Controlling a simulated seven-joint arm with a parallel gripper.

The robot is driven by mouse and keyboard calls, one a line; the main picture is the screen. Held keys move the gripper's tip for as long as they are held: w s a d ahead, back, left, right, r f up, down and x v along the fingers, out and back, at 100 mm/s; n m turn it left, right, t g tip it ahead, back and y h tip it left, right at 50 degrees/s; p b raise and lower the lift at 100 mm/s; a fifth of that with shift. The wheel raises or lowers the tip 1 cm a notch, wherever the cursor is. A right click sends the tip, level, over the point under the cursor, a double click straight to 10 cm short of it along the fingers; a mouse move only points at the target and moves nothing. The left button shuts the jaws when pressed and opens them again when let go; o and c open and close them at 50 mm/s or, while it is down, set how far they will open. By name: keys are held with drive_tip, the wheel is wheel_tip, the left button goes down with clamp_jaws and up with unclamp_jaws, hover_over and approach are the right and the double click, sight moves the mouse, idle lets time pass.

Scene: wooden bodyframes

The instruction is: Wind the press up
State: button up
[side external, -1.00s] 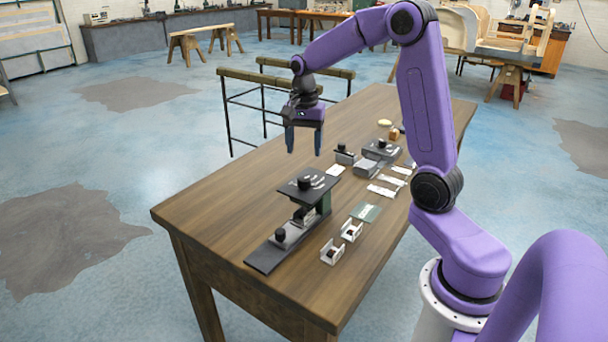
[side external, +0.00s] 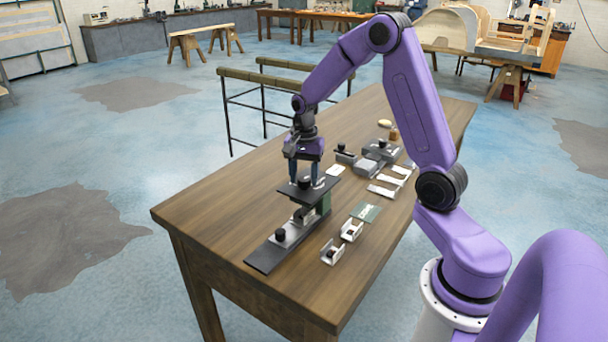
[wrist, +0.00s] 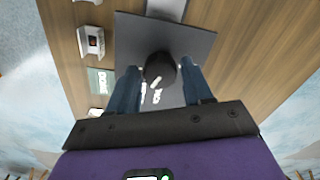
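The press (side external: 325,199) stands on the table at its near left part. It has a dark flat top plate with a round black knob (side external: 304,183) and white markings on it, and a long dark base strip (side external: 268,260) with another black knob. My gripper (side external: 305,186) points down at the top plate, its fingers on either side of the top knob. In the wrist view, the knob (wrist: 160,68) lies between the blue fingers of the gripper (wrist: 160,76), with a gap on both sides. The gripper is open. Whether the fingertips touch the plate is unclear.
Two small white brackets (side external: 332,253) and a green card (side external: 366,212) lie to the right of the press. Grey blocks (side external: 367,166) and white pieces (side external: 382,189) lie farther back. The table's (side external: 220,210) left side is clear.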

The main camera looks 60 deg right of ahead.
drive_tip(key=c, duration=0.6)
drive_tip(key=shift+n, duration=0.3)
drive_tip(key=n, duration=0.4)
drive_tip(key=shift+n, duration=0.3)
drive_tip(key=n, duration=0.5)
drive_tip(key=shift+s, duration=0.1)
drive_tip(key=n, duration=0.6)
drive_tip(key=shift+d+n, duration=0.1)
drive_tip(key=shift+n, duration=0.3)
drive_tip(key=n, duration=0.5)
drive_tip(key=shift+n, duration=0.4)
